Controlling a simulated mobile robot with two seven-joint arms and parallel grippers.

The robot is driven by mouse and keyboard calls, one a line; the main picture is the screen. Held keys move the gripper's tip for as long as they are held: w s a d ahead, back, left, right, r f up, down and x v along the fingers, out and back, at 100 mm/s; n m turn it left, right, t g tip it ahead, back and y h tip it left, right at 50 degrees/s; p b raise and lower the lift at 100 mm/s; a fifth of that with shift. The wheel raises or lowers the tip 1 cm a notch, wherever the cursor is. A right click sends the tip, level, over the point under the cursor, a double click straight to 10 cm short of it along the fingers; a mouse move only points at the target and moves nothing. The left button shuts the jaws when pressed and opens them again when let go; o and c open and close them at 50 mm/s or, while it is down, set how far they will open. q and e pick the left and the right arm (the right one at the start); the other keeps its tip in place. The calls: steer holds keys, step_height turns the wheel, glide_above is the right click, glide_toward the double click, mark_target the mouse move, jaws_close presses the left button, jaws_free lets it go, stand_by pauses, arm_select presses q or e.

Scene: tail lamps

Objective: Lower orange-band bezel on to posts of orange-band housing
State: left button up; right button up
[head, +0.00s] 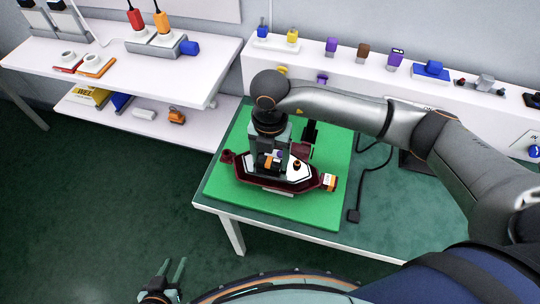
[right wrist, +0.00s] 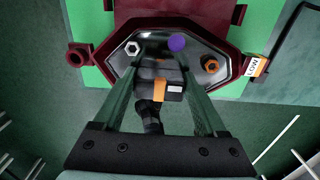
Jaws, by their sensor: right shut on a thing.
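The dark-red orange-band housing (head: 314,184) lies on the green mat; it also shows in the right wrist view (right wrist: 236,60). A pale hexagonal plate, seemingly the orange-band bezel (head: 302,172), lies within its outline. In the right wrist view the bezel (right wrist: 118,70) carries a dark upright block with an orange band (right wrist: 160,85). My right gripper (right wrist: 163,48) points down and is shut on this block; it also shows in the head view (head: 271,168). A pale fitting and an orange one show at the plate's two ends. I cannot tell whether plate and housing touch. My left gripper (head: 174,268) is open and empty, low in front.
A white shelf behind holds several coloured parts. Another white bench (head: 120,75) stands at the left. My right arm crosses above the table.

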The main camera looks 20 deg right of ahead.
steer(key=shift+f, duration=0.1)
steer(key=shift+f+b, duration=1.3)
steer(key=shift+f, duration=0.1)
steer(key=o, duration=1.3)
steer(key=shift+o, duration=0.2)
steer(key=shift+r, duration=0.1)
step_height(320, 180, up, 12)
steer(key=shift+r, duration=0.2)
